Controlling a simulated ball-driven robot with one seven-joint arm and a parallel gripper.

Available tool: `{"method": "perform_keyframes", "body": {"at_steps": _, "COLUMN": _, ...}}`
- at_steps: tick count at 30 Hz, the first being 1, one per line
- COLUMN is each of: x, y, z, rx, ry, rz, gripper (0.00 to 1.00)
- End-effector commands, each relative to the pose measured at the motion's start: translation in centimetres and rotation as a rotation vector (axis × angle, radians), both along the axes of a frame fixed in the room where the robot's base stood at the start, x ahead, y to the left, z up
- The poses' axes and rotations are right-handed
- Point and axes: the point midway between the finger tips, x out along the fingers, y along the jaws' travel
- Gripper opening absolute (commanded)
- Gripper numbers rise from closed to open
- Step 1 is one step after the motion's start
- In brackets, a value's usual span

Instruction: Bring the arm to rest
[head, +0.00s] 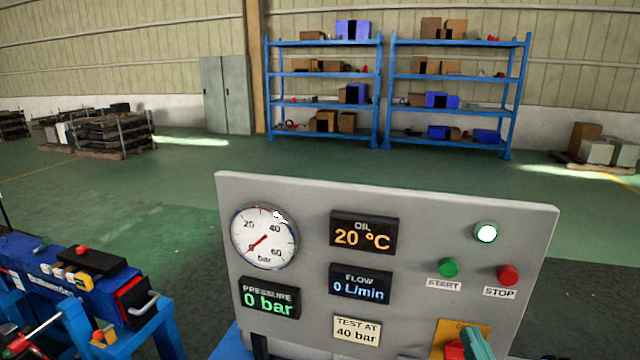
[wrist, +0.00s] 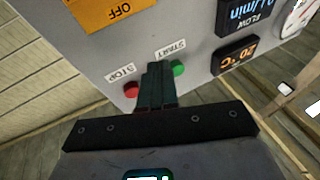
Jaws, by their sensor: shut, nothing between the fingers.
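My gripper (wrist: 155,70) shows in the wrist view with its two dark fingers together and nothing between them. The fingers overlap the control panel in that view, between the red STOP button (wrist: 131,89) and the green START button (wrist: 179,68). I cannot tell how far the fingertips are from the panel. In the head view, a teal piece (head: 476,343) rises from the bottom edge in front of the orange plate (head: 447,328). I cannot tell if it is part of my gripper. The rest of my arm is out of view.
The grey panel (head: 315,215) fills the front, with a gauge (head: 264,236) near 0 bar, displays and a lit white lamp (head: 485,233). A blue machine (head: 70,285) stands at left. Open floor lies behind, before blue shelves (head: 382,90).

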Motion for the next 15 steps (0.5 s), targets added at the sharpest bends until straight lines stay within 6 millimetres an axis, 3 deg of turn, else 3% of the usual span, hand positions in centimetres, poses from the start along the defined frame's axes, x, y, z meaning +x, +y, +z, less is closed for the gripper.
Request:
{"method": "perform_keyframes", "body": {"at_steps": 1, "x": -0.3, "y": -1.1, "z": -2.3, "rx": 0.005, "ry": 0.104, "rz": -0.04, "gripper": 0.0}}
{"method": "perform_keyframes", "body": {"at_steps": 5, "x": -2.0, "y": -3.4, "z": -8.4, "rx": 0.011, "ry": 0.381, "rz": -0.12, "gripper": 0.0}}
{"method": "perform_keyframes", "body": {"at_steps": 8, "x": -4.4, "y": -4.6, "z": -13.0, "rx": 0.011, "ry": 0.599, "rz": -0.161, "gripper": 0.0}}
{"method": "perform_keyframes", "body": {"at_steps": 11, "x": -7.7, "y": -5.2, "z": -17.4, "rx": 0.009, "ry": 0.822, "rz": -0.181, "gripper": 0.0}}
{"method": "perform_keyframes", "body": {"at_steps": 15, "x": -13.7, "y": -5.4, "z": -22.5, "rx": 0.003, "ry": 1.136, "rz": -0.175, "gripper": 0.0}}
